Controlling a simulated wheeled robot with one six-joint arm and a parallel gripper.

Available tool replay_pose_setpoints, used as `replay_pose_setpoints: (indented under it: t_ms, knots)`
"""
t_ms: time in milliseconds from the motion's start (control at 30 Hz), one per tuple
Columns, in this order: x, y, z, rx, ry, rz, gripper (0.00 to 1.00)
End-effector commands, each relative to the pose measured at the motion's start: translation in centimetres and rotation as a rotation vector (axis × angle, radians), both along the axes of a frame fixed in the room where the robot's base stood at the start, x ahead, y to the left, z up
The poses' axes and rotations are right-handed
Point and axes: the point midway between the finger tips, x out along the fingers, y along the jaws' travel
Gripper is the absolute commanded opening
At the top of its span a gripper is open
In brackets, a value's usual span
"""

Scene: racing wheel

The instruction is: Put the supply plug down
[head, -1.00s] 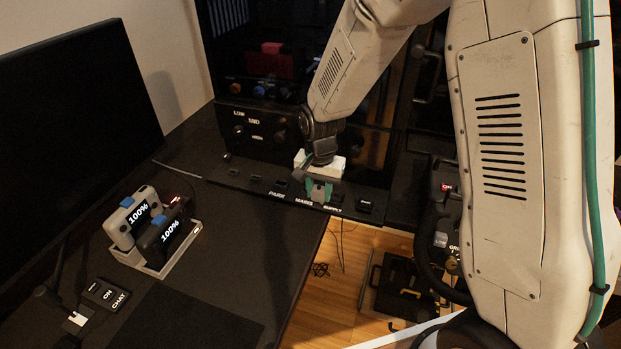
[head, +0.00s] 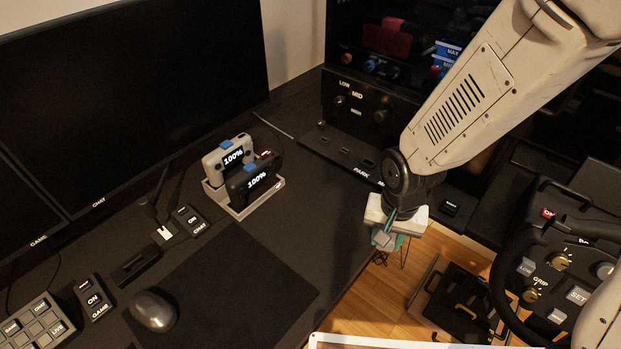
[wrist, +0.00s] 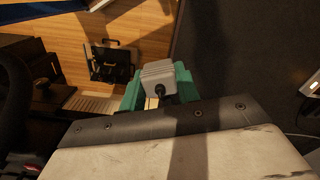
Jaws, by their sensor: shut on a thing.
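My gripper (head: 386,239) has green fingers and is shut on the supply plug (wrist: 158,73). The plug is a light grey ribbed block with a dark cable at its near end in the wrist view. In the head view only a small grey part of the plug (head: 382,240) shows between the fingers. The gripper is at the desk's right edge, in front of the socket strip (head: 340,155), and appears raised. The strip's PARK label is visible; the labels right of it are partly or wholly hidden by my arm.
The black desk (head: 335,225) has bare room left of the gripper. A dark mat (head: 235,280), a mouse (head: 153,311) and a grey dock (head: 239,207) with two handheld devices lie further left. Wooden floor shows below. A wheel and button panel (head: 560,270) stand at right.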

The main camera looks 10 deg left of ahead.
Motion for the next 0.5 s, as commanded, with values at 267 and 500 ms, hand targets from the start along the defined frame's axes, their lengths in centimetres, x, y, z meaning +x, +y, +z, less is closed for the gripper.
replay_pose_setpoints:
  t_ms: [267, 500]
  knots:
    - [3.3, 0.6, -0.4, 0.004, -0.008, 0.013, 0.1]
    - [9.7, 2.0, -1.0, 0.004, -0.008, 0.012, 0.1]
